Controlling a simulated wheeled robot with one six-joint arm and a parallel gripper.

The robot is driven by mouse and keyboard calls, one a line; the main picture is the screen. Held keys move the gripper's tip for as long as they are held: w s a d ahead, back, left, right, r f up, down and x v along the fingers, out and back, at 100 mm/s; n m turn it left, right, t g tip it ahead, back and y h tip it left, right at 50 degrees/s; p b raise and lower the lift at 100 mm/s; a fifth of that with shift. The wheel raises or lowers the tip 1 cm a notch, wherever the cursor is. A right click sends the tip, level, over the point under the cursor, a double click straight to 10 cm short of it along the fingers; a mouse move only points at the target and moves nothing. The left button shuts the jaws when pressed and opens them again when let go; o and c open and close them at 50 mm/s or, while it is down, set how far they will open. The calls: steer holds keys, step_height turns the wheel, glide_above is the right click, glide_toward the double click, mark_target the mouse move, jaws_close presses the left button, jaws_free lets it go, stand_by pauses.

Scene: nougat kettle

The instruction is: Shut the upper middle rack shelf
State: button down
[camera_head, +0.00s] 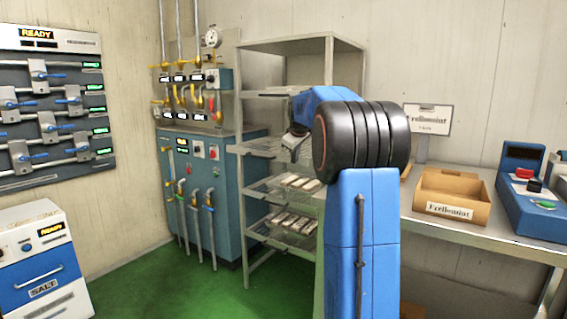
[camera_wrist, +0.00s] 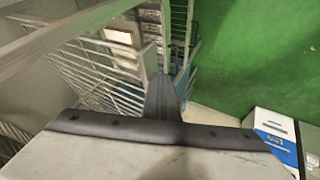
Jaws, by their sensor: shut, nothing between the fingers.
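The grey metal rack (camera_head: 333,75) stands against the back wall, with several wire shelves one above the other. In the wrist view my shut fingers (camera_wrist: 165,95) are beside white wire shelving (camera_wrist: 95,80).
Lower shelves hold pale bars (camera_head: 295,222). A blue-grey valve cabinet (camera_head: 215,165) stands close on the rack's left. A table (camera_head: 480,228) with a cardboard box (camera_head: 452,195) and a button console (camera_head: 535,195) is on the right. Green floor (camera_head: 190,290) is clear in front.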

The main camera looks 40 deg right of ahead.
mark_target(307, 153)
steer(key=w+d, duration=0.1)
steer(key=d, duration=0.2)
steer(key=w+d, duration=0.1)
steer(key=d, duration=0.2)
steer(key=w+d, duration=0.1)
steer(key=d, duration=0.2)
steer(key=shift+w+d, duration=0.25)
steer(key=shift+d, duration=0.05)
steer(key=shift+w+d+r, duration=0.1)
steer(key=shift+d+r, duration=0.05)
steer(key=shift+d, duration=0.2)
steer(key=shift+r, duration=0.1)
